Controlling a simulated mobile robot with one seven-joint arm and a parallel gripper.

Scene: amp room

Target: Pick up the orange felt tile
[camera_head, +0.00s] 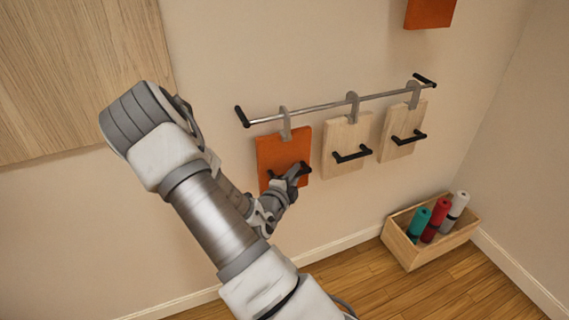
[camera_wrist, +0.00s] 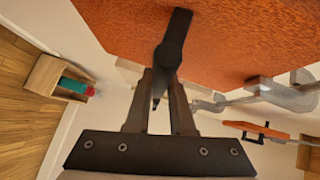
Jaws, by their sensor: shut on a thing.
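The orange felt tile (camera_head: 281,150) hangs from a grey hook on a metal wall rail in the head view, left of two pale wooden tiles. It has a black bar handle on its front. In the wrist view the orange tile (camera_wrist: 225,35) fills the top, with its black handle (camera_wrist: 174,38) running down between my fingers. My gripper (camera_head: 296,174) is at the tile's lower front and is shut on its handle. The gripper (camera_wrist: 163,88) also shows in the wrist view. My arm hides none of the tile's upper half.
The rail (camera_head: 330,106) runs along the wall, carrying two wooden tiles (camera_head: 347,143) (camera_head: 402,128) with black handles. Another orange panel (camera_head: 429,12) is higher on the wall. A wooden box (camera_head: 408,250) with several coloured rolls stands on the floor at right. A large wood panel (camera_head: 80,70) is at upper left.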

